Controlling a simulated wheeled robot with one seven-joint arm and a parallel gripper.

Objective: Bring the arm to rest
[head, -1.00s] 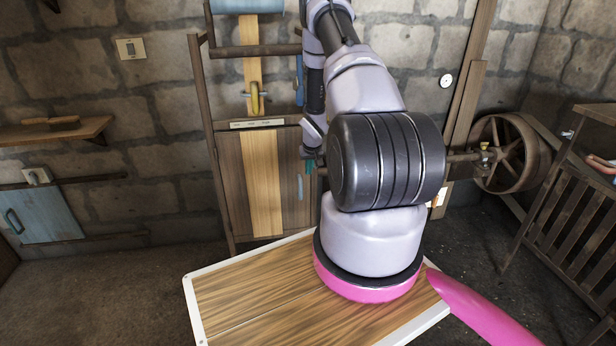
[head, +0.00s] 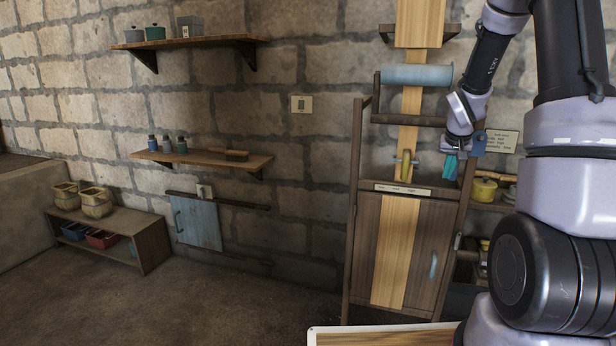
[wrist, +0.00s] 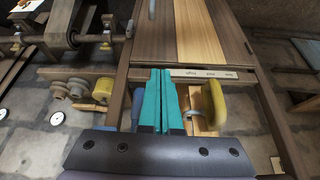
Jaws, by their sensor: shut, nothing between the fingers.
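My gripper (head: 450,168) is in the head view, at the end of my arm, in front of the upper right part of the wooden cabinet frame. Its teal fingers point down and look closed together. In the wrist view the gripper (wrist: 160,75) shows as two teal fingers side by side, with nothing between them. My arm fills the right side of the head view, bent with the forearm raised.
A wooden cabinet (head: 375,245) with a pale central strip stands against the stone wall. A yellow-handled part (head: 405,165) sits above its label strip, beside my gripper; it also shows in the wrist view (wrist: 213,103). Shelves (head: 200,158) hang left. The floor there is clear.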

